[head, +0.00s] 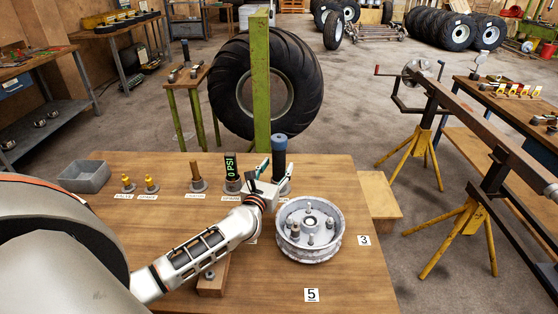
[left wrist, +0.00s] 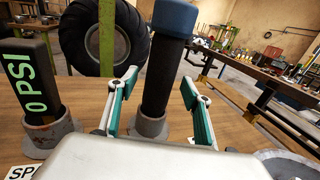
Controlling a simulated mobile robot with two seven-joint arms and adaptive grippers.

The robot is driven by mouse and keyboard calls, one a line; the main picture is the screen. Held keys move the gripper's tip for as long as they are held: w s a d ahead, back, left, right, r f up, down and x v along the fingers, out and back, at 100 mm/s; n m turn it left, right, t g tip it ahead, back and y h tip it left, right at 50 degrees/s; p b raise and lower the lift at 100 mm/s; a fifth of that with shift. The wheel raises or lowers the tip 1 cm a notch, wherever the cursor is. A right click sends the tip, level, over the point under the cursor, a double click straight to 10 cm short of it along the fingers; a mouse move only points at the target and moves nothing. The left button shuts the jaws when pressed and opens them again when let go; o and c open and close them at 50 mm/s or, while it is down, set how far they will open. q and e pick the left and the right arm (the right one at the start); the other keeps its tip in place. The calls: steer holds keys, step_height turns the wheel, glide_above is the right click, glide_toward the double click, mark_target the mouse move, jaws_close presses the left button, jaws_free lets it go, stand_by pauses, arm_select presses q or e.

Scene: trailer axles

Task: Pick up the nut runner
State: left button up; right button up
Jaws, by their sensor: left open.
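A dark upright cylinder with a blue top (head: 279,158), which I take to be the nut runner, stands in a grey holder near the table's back edge. Its label is hidden by my gripper. In the left wrist view the cylinder (left wrist: 165,65) stands upright between my two fingers, with its grey holder (left wrist: 149,123) below. My left gripper (head: 277,176) is open, its green-padded fingers on either side of the cylinder. I see gaps beside it, and cannot tell how deep it sits between the fingers. My right gripper is not in view.
A "0 PSI" tool (head: 232,170) stands in a holder just left. Other holders (head: 197,184) and a grey bin (head: 84,177) are further left. A wheel hub (head: 309,229) lies right of my gripper. A green post (head: 261,90) and big tyre (head: 222,85) stand behind the table.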

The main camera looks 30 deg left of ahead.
mark_target(277, 152)
arm_select(q)
steer(key=shift+x, duration=1.2)
jaws_close()
steer(key=shift+r, duration=0.1)
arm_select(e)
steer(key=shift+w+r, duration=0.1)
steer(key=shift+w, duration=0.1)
arm_select(q)
step_height(277, 152, up, 6)
steer(key=shift+f+p, duration=0.1)
steer(key=shift+p, duration=1)
step_height(277, 152, up, 8)
steer(key=shift+r+p, duration=0.1)
steer(key=shift+p, duration=0.55)
step_height(277, 152, up, 5)
steer(key=shift+r, duration=0.4)
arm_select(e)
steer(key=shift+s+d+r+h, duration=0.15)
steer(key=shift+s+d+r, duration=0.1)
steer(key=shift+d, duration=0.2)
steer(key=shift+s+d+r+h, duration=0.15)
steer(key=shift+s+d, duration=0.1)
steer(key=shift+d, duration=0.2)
